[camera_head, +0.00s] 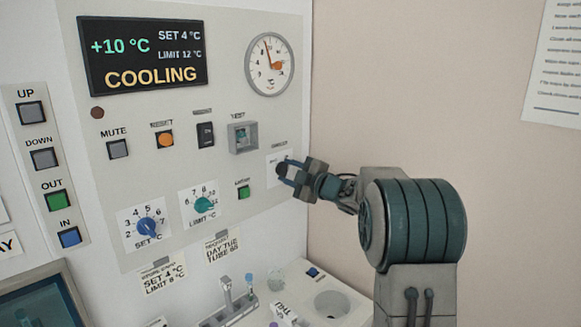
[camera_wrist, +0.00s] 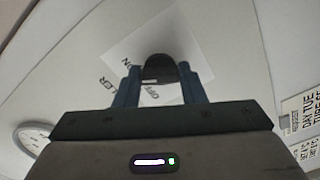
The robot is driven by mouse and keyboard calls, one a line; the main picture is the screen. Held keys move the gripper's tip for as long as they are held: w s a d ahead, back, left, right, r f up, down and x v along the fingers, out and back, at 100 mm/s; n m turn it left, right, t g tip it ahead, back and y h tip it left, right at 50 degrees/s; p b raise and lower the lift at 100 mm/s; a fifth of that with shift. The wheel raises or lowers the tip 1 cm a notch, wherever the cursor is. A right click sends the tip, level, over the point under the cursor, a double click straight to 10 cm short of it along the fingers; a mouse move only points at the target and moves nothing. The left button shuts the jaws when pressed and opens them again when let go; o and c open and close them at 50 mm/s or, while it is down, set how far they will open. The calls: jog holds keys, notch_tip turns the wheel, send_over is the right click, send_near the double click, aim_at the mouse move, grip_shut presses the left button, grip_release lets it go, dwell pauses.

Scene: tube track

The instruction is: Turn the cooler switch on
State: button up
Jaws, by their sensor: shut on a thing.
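The cooler switch is a dark knob on a white label plate (camera_head: 277,160) at the right of the control panel. In the wrist view the dark knob (camera_wrist: 160,67) sits between the two blue fingers of my gripper (camera_wrist: 158,80). "ON" and "OFF" are printed beside it, with part of the word "COOLER". In the head view my gripper (camera_head: 287,174) reaches in from the right and is shut on the knob, hiding most of it. The display (camera_head: 145,58) reads +10 °C, SET 4 °C, LIMIT 12 °C and COOLING.
A round gauge (camera_head: 269,64) is above. The panel also carries a small recessed test unit (camera_head: 243,137), a green button (camera_head: 243,192), a teal limit dial (camera_head: 204,204) and a blue set dial (camera_head: 149,227). A tube rack (camera_head: 232,309) and tray stand below.

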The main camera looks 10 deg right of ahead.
jog(key=shift+m+p, duration=0.6)
jog(key=shift+m, duration=0.6)
jog(key=shift+f, duration=0.1)
jog(key=o, duration=1)
jog(key=shift+d, duration=0.1)
jog(key=b+v, duration=0.3)
jog(key=v, duration=1)
jog(key=shift+s+d+b, duration=0.2)
jog(key=shift+s+b, duration=0.1)
jog(key=shift+b, duration=0.05)
